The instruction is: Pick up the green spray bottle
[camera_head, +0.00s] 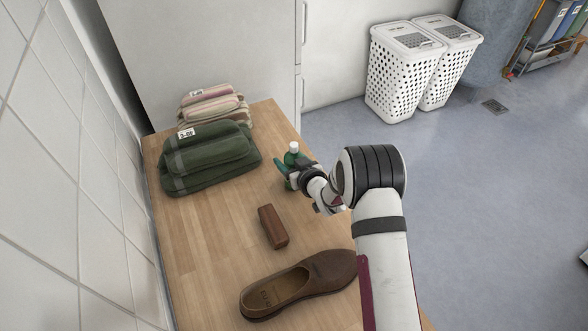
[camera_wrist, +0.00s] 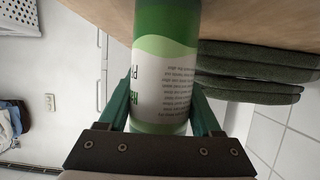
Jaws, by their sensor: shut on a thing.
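The green spray bottle (camera_head: 292,155) stands at the right edge of the wooden table in the head view, its pale cap on top and its lower part partly hidden by my gripper. My gripper (camera_head: 286,174) is at the bottle, with its fingers around the bottle's body. In the wrist view the bottle (camera_wrist: 165,65), green with a white label, fills the space between the two green fingers of my gripper (camera_wrist: 165,110), which are shut on it. I cannot tell whether the bottle's base touches the table.
On the wooden table (camera_head: 215,235) lie folded green towels (camera_head: 210,160), striped towels (camera_head: 213,104), a brown block (camera_head: 272,227) and a brown shoe (camera_head: 300,284). A tiled wall (camera_head: 60,190) borders the left side. White laundry baskets (camera_head: 403,70) stand on the floor beyond.

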